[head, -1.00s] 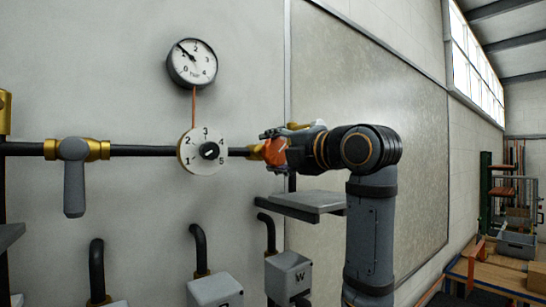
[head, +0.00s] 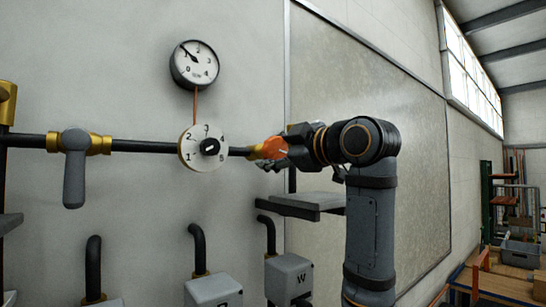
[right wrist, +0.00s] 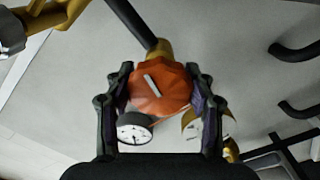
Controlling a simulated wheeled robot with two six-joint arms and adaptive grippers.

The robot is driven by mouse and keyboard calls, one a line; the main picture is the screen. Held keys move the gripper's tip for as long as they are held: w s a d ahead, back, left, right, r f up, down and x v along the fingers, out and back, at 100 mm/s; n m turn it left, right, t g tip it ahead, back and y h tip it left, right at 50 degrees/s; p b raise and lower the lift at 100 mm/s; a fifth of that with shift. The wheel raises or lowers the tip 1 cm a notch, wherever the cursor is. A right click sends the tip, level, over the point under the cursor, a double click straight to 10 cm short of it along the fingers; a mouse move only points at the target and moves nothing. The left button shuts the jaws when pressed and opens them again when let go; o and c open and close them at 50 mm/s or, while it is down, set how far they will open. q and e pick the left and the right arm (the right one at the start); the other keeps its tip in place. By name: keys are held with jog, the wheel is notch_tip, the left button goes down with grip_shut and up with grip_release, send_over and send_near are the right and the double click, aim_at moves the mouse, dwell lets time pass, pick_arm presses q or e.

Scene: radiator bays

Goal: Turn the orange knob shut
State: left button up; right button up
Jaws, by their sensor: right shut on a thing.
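The orange knob (head: 274,148) sits at the right end of the black pipe, beside a brass fitting (head: 256,152). In the right wrist view the knob (right wrist: 160,88) has a scalloped edge and a pale slanted mark on its face. My right gripper (head: 278,150) is shut on the knob. In the right wrist view the fingers of my right gripper (right wrist: 159,94) stand on either side of it. The fingers hide part of the knob in the head view. My left gripper is not in view.
A white numbered dial (head: 192,156) with a black centre sits on the pipe left of the knob. A round gauge (head: 194,64) hangs above it. A grey lever valve (head: 74,175) is further left. A grey shelf (head: 302,203) juts out below my gripper.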

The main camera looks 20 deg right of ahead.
jog(key=m, duration=0.2)
jog(key=m+b, duration=0.1)
jog(key=m, duration=0.1)
jog(key=shift+f+m, duration=0.3)
jog(key=shift+f, duration=0.05)
jog(key=m+b, duration=0.1)
jog(key=m, duration=0.2)
jog(key=shift+m+b, duration=0.3)
jog(key=shift+b, duration=0.05)
jog(key=m+b, duration=0.1)
jog(key=m, duration=0.3)
jog(key=shift+a, duration=0.1)
jog(key=m+b, duration=0.2)
jog(key=m, duration=0.3)
jog(key=m+b, duration=0.1)
jog(key=m, duration=0.3)
jog(key=shift+a+m, duration=0.1)
jog(key=shift+m, duration=0.2)
jog(key=m+b, duration=0.1)
jog(key=m, duration=0.2)
jog(key=shift+r+m, duration=0.1)
jog(key=shift+m, duration=0.2)
jog(key=m+b, duration=0.1)
jog(key=m, duration=0.3)
jog(key=shift+b, duration=0.3)
jog(key=shift+r+m+b, duration=0.1)
jog(key=shift+m+b, duration=0.35)
jog(key=shift+m, duration=1.65)
